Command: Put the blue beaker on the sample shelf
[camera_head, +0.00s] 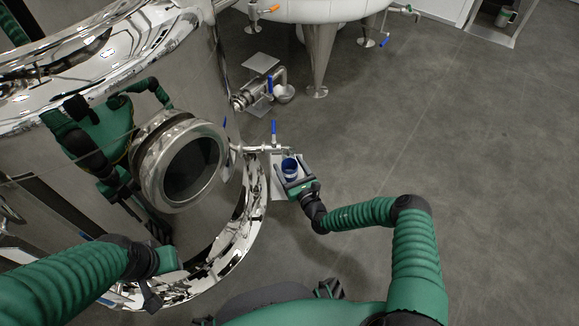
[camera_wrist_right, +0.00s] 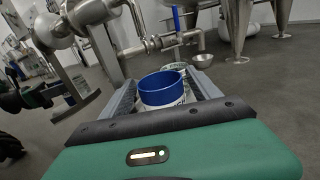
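The blue beaker (camera_head: 290,167), with a blue rim and inside and a paler lower wall, sits between the fingers of my right gripper (camera_head: 292,174). The right wrist view shows the beaker (camera_wrist_right: 162,90) upright, with a finger on each side. I cannot tell whether the fingers press on it. A small pale plate (camera_head: 280,189), possibly the sample shelf, lies below the beaker beside the shiny tank. Whether the beaker rests on it is hidden. My left gripper (camera_head: 152,292) is low at the left, seen edge-on; its opening is unclear.
The large polished tank (camera_head: 222,250) with a round port fills the left. A blue-handled valve (camera_head: 274,133) juts out just behind the beaker. A pump (camera_head: 262,88) and a bowl (camera_head: 285,93) stand farther back, near a white tank's leg (camera_head: 318,60). The floor at right is clear.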

